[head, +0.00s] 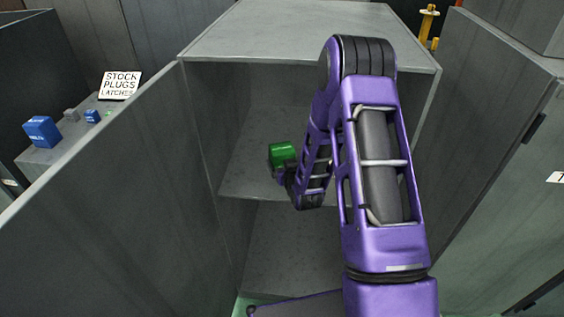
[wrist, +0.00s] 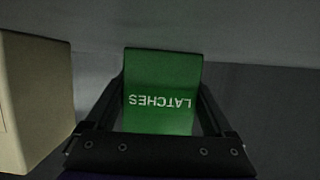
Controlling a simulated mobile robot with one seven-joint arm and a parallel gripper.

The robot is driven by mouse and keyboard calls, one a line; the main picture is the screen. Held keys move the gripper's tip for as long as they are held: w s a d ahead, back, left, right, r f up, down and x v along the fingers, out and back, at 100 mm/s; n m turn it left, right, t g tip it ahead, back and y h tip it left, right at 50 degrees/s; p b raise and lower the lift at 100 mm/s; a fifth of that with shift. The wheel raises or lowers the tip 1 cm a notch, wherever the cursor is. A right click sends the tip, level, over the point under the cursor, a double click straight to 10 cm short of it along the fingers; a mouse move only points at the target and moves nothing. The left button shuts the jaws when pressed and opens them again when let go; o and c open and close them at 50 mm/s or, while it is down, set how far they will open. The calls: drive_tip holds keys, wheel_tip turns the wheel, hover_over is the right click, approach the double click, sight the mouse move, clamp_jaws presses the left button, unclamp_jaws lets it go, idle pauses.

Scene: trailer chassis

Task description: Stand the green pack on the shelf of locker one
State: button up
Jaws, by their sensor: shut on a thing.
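The green pack (head: 283,153) is inside the open grey locker (head: 300,32), above its shelf (head: 240,180) in the head view. In the wrist view the green pack (wrist: 162,80) carries the word LATCHES, which reads upside down. My gripper (wrist: 163,100) is shut on the pack, with one finger on each side of it. In the head view my gripper (head: 284,172) is small and partly hidden by the pack and my arm. I cannot tell whether the pack touches the shelf.
A beige block (wrist: 35,100) stands close on the left in the wrist view. The locker's open door (head: 110,210) is on the left. A grey ledge at left holds a STOCK PLUGS LATCHES sign (head: 120,85) and blue packs (head: 42,131). Another grey cabinet (head: 495,150) stands at right.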

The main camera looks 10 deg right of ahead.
drive_tip(key=shift+f, duration=0.2)
drive_tip(key=shift+s+f, duration=0.2)
drive_tip(key=shift+f, duration=0.15)
drive_tip(key=o, duration=1.4)
drive_tip(key=shift+f, duration=0.1)
drive_tip(key=shift+w+r, duration=0.1)
drive_tip(key=shift+r, duration=0.35)
drive_tip(key=v, duration=1.2)
drive_tip(key=shift+w+r+p, duration=0.1)
drive_tip(key=shift+r+p, duration=0.2)
drive_tip(key=shift+p, duration=0.05)
drive_tip(key=shift+w, duration=0.1)
